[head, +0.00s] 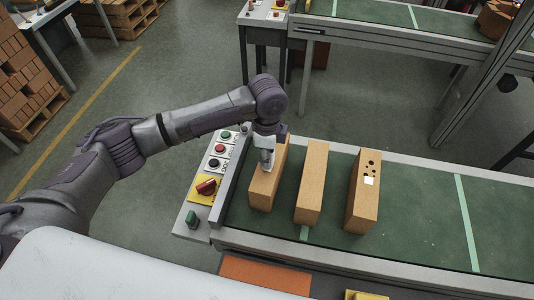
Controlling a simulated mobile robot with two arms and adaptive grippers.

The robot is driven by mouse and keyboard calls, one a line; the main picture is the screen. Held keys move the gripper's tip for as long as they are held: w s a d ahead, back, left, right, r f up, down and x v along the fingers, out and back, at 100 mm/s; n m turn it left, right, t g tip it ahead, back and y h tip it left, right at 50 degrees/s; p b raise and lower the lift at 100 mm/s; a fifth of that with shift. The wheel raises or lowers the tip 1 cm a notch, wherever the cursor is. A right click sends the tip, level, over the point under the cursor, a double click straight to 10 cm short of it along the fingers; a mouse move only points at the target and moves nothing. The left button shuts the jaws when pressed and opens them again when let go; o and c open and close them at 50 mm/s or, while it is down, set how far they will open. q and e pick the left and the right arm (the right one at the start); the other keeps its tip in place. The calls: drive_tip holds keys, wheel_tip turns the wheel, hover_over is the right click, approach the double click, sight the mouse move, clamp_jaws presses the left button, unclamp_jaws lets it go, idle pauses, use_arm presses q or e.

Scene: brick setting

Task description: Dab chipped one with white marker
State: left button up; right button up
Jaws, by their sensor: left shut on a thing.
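Three tan bricks lie in a row on the green belt: a left brick (262,192), a middle brick (311,190) and a right brick (361,210). The right brick has several dark round spots and a white square patch on its top. The tops of the left and middle bricks look plain. My left gripper (267,160) points down over the far part of the left brick. It is shut on a small pale thing that looks like the white marker, mostly hidden by the fingers. I cannot tell whether its tip touches the brick. My right gripper is out of view.
A control panel (213,165) with buttons and a red switch (206,187) stands left of the belt's end. A grey raised rail (232,179) borders the left brick. The belt (425,215) is clear right of the bricks. An orange surface (262,275) lies in front.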

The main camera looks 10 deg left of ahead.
use_arm(q)
drive_tip(key=shift+r+p, duration=1.65)
drive_tip(key=shift+r, duration=0.2)
drive_tip(key=shift+r+p, duration=0.8)
drive_tip(key=shift+r, duration=0.25)
